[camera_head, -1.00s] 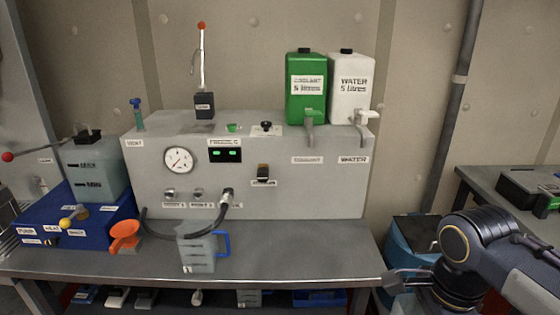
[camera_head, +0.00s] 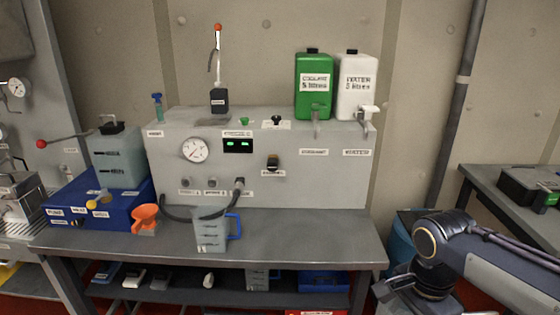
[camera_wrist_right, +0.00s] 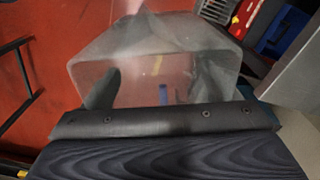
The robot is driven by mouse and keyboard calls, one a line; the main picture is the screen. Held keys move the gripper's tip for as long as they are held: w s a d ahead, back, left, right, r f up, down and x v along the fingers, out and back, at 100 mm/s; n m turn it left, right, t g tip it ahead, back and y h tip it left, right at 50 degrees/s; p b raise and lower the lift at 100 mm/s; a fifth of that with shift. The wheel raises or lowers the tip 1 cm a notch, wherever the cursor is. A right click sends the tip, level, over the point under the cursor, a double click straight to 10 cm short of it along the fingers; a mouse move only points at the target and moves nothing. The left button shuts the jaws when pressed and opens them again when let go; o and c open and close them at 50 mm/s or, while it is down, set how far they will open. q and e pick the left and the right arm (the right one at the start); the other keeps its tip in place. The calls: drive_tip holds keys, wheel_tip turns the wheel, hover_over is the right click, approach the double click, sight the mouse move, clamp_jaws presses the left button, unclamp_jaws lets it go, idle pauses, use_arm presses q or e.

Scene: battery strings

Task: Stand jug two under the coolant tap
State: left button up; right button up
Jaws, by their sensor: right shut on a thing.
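The green coolant tank (camera_head: 314,88) stands on top of the grey machine, and its coolant tap (camera_head: 316,122) hangs below it over the front edge. A translucent jug with a blue handle (camera_head: 211,231) stands upright on the bench in front of the machine, left of the tap. Another translucent jug (camera_head: 258,280) is on the shelf under the bench. I cannot read which is jug two. My right gripper (camera_head: 388,288) is low, right of the bench. It is shut on a clear translucent container (camera_wrist_right: 150,50), which fills the upper wrist view. My left gripper is out of view.
The bench top (camera_head: 315,230) is bare below the taps. An orange funnel (camera_head: 145,216) and blue box (camera_head: 98,205) are at left. A blue bin (camera_head: 402,240) stands right of the bench.

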drive_tip(key=w+a+f+n, duration=0.3)
drive_tip(key=w+f+n, duration=0.3)
drive_tip(key=f, duration=0.4)
drive_tip(key=w+a+f+n, duration=0.3)
drive_tip(key=w+f+n, duration=0.3)
drive_tip(key=f+n, duration=0.3)
drive_tip(key=shift+w+f, duration=0.3)
drive_tip(key=shift+f, duration=0.55)
drive_tip(key=shift+a, duration=0.1)
